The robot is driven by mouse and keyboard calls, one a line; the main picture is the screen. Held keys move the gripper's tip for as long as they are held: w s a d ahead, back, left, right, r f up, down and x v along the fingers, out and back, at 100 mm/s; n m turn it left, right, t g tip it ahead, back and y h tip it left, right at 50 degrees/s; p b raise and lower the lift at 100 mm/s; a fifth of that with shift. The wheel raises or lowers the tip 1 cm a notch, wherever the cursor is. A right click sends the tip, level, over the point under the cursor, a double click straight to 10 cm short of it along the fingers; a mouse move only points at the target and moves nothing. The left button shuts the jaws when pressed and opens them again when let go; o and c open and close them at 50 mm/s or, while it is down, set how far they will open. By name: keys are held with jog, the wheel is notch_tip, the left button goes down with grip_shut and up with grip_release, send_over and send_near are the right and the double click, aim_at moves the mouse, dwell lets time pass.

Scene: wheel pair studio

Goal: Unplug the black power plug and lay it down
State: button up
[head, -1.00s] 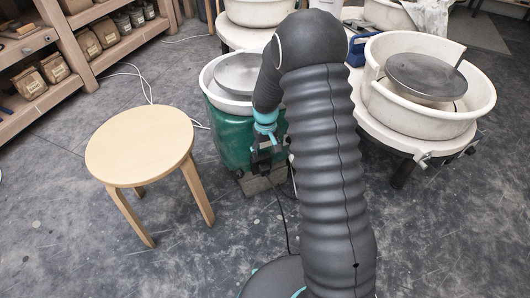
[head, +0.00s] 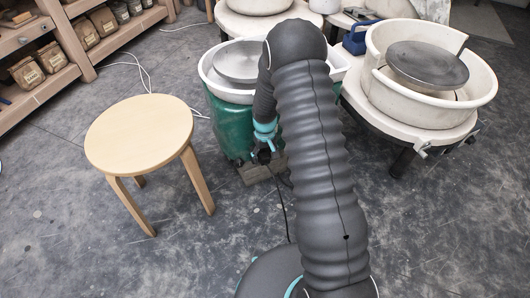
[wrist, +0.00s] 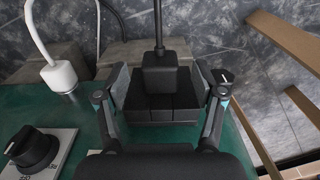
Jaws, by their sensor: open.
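The black power plug (wrist: 160,76) stands upright in the wrist view, its black cord running up from its top. It sits above a black block-shaped part (wrist: 160,107) on the green wheel housing (wrist: 100,130); I cannot tell how far in it is. My gripper (wrist: 162,88) is open, with one finger on each side of the plug and visible gaps between. In the head view my gripper (head: 264,150) is at the front of the green-bodied wheel (head: 232,128), and the arm hides part of it.
A white plug (wrist: 61,76) with a white cord stands left of the black plug. A black knob (wrist: 32,148) is at the lower left. Grey blocks (wrist: 135,53) lie behind. A wooden stool (head: 138,135) stands left of the wheel, and another wheel (head: 428,110) to the right.

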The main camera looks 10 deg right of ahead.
grip_shut()
dwell(0.4)
jog(key=shift+s+d, duration=0.1)
jog(key=shift+s, duration=0.35)
jog(key=shift+s, duration=0.3)
jog(key=shift+s+d, duration=0.2)
jog(key=shift+s, duration=0.6)
jog(key=shift+s+d, duration=0.15)
jog(key=shift+s, duration=0.6)
